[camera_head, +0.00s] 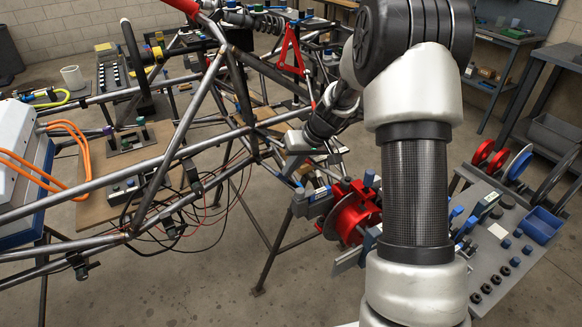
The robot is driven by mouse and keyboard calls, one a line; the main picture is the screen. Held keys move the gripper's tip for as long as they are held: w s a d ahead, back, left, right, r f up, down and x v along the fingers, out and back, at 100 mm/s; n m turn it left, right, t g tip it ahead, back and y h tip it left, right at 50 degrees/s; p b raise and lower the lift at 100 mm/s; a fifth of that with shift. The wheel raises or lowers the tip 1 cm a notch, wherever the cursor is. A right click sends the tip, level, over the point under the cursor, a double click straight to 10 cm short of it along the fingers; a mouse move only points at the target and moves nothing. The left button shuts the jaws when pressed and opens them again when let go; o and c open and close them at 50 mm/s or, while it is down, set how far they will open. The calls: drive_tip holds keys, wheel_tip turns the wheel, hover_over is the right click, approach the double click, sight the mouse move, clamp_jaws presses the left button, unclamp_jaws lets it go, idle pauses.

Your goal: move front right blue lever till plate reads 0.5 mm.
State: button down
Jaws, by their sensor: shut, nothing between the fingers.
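My gripper (298,142) is at the end of my arm, low by the frame tubes at the middle of the head view. It looks shut and empty, but its fingertips are small and hard to make out. A blue-ended part (319,191) sits on a grey block below and right of the gripper, left of a red hub (352,215). I cannot tell which blue part is the front right lever. No plate reading is legible. I cannot tell whether the gripper touches anything.
The steel tube chassis (180,140) fills the left and middle, with loose black cables (150,235) below. A red wishbone bracket (291,48) stands behind my gripper. A grey tool bench (500,255) with blue-handled tools is at the right. My arm hides part of the hub area.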

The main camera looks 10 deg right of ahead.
sight(280, 175)
drive_tip(key=shift+s+a+f+h, duration=0.2)
drive_tip(key=shift+a+h, duration=0.2)
drive_tip(key=shift+a, duration=0.15)
drive_tip(key=shift+s+a+f+h, duration=0.1)
drive_tip(key=shift+a+f+h, duration=0.1)
drive_tip(key=shift+a+h, duration=0.3)
drive_tip(key=shift+a+f+n+t+h, duration=0.3)
drive_tip(key=shift+a+f+h, duration=0.15)
drive_tip(key=shift+a, duration=0.1)
drive_tip(key=shift+s+a+f+b, duration=0.15)
drive_tip(key=shift+a+f+b, duration=0.35)
drive_tip(key=shift+a+f, duration=0.3)
drive_tip(key=shift+s+a+f+b, duration=0.15)
drive_tip(key=shift+a+f+b, duration=0.35)
drive_tip(key=shift+a+f, duration=0.3)
